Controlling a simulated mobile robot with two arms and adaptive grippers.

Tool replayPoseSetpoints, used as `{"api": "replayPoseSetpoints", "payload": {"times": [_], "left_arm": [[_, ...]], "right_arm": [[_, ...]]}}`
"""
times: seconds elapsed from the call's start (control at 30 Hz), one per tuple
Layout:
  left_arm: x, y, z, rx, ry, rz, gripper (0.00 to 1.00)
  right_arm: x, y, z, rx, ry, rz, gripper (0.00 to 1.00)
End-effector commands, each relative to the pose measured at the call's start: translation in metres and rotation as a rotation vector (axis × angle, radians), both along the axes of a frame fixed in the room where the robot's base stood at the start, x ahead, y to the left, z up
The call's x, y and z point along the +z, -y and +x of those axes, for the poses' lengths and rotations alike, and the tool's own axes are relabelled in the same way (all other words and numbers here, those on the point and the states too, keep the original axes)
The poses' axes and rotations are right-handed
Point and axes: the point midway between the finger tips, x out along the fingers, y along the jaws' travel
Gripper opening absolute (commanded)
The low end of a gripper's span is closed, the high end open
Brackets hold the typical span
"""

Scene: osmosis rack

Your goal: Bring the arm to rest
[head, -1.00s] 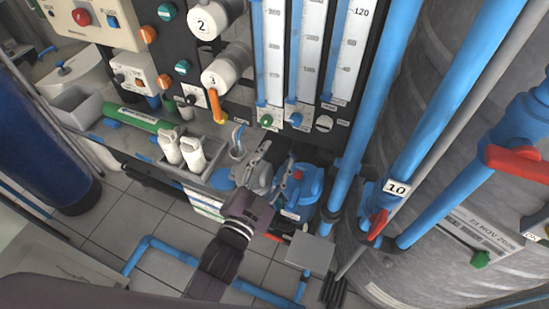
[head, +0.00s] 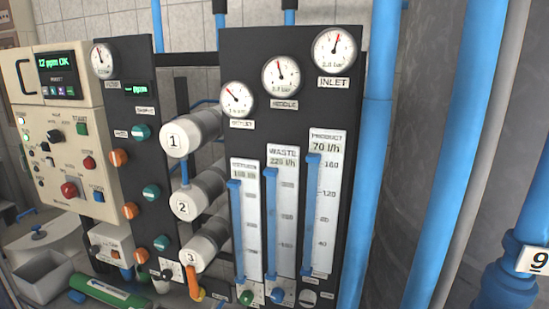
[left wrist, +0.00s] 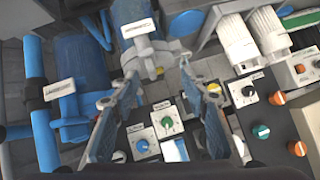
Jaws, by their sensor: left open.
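My left gripper (left wrist: 158,105) shows in the left wrist view with its two fingers spread apart and nothing between them. Neither of my arms shows in the head view now. My right gripper is in no frame.
In the head view a black panel carries the flow meters (head: 313,220) and dial gauges (head: 334,48). Blue pipes (head: 371,150) run down the right. A cream control box (head: 60,135) is at left.

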Motion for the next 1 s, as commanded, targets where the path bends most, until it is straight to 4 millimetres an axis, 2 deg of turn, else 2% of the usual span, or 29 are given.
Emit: {"api": "replayPoseSetpoints", "payload": {"times": [0.1, 0.23, 0.57, 0.87, 1.0], "left_arm": [[-0.018, -0.021, -0.038, 0.069, -0.178, -0.031, 0.42], [-0.031, -0.036, -0.077, 0.126, -0.343, -0.056, 0.42], [-0.037, -0.056, -0.162, 0.221, -0.646, -0.084, 0.42], [-0.118, -0.053, -0.148, 0.219, -0.680, -0.077, 0.42], [-0.167, -0.052, -0.148, 0.216, -0.702, -0.072, 0.42]], "right_arm": [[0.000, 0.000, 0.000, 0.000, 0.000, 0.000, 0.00], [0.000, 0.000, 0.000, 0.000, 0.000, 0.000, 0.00], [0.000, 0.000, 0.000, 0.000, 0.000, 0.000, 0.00], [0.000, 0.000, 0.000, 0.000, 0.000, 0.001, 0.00], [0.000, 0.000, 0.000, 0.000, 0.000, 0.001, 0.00]]}}
